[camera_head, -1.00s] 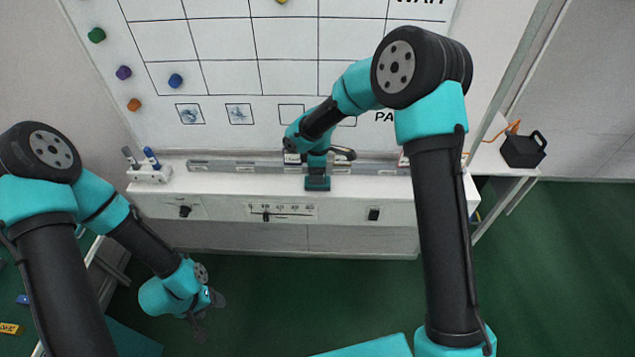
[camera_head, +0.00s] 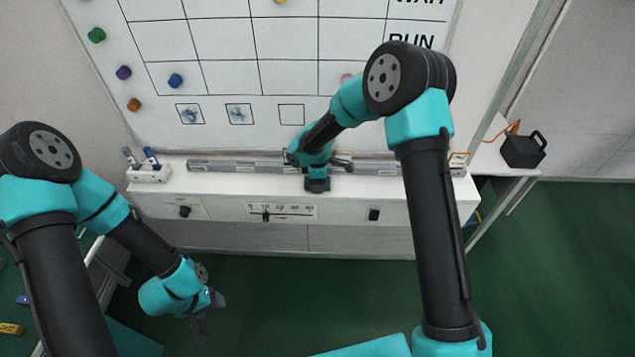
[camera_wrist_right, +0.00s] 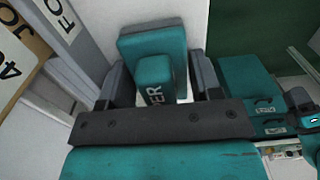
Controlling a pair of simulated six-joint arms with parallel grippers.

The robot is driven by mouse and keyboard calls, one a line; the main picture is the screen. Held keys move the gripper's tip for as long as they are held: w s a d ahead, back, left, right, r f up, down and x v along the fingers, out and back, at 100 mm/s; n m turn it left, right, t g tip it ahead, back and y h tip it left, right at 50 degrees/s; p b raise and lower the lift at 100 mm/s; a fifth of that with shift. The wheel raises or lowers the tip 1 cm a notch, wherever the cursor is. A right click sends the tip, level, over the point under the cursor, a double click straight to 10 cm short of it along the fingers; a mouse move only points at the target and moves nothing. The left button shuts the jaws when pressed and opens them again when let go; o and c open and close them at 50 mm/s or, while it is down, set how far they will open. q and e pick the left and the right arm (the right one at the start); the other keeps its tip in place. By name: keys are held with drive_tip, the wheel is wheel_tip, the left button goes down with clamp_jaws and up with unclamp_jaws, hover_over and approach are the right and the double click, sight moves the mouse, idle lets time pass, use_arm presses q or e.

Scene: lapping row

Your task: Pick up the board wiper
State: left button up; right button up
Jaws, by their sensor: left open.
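The board wiper (camera_head: 317,186) is a teal block on the white ledge below the whiteboard. It fills the middle of the right wrist view, with a wide teal base (camera_wrist_right: 150,40) and a raised handle (camera_wrist_right: 155,72) with partly hidden lettering. My right gripper (camera_head: 317,171) is over the wiper in the head view. In the right wrist view its two fingers (camera_wrist_right: 162,82) stand on either side of the handle, with a visible gap on the right, so it looks open. My left gripper (camera_head: 209,316) is open and empty over the green floor, away from the ledge.
A grey rail (camera_head: 232,167) runs along the ledge behind the wiper. A white marker holder (camera_head: 150,175) stands at the ledge's left end. The whiteboard (camera_head: 225,75) carries several colored magnets. A black container (camera_head: 523,151) stands on a side table at right.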

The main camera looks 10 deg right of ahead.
drive_tip(key=c, duration=0.5)
drive_tip(key=shift+r, duration=0.1)
drive_tip(key=shift+r, duration=0.45)
wheel_tip(320, 180, up, 3)
drive_tip(key=shift+s+f, duration=0.15)
drive_tip(key=shift+f, duration=0.05)
drive_tip(key=s+a, duration=0.1)
drive_tip(key=s, duration=0.4)
drive_tip(key=s+a+r, duration=0.1)
drive_tip(key=s, duration=0.4)
drive_tip(key=s+a, duration=0.1)
drive_tip(key=s, duration=0.4)
drive_tip(key=shift+s+a+r, duration=0.15)
drive_tip(key=shift+a, duration=0.25)
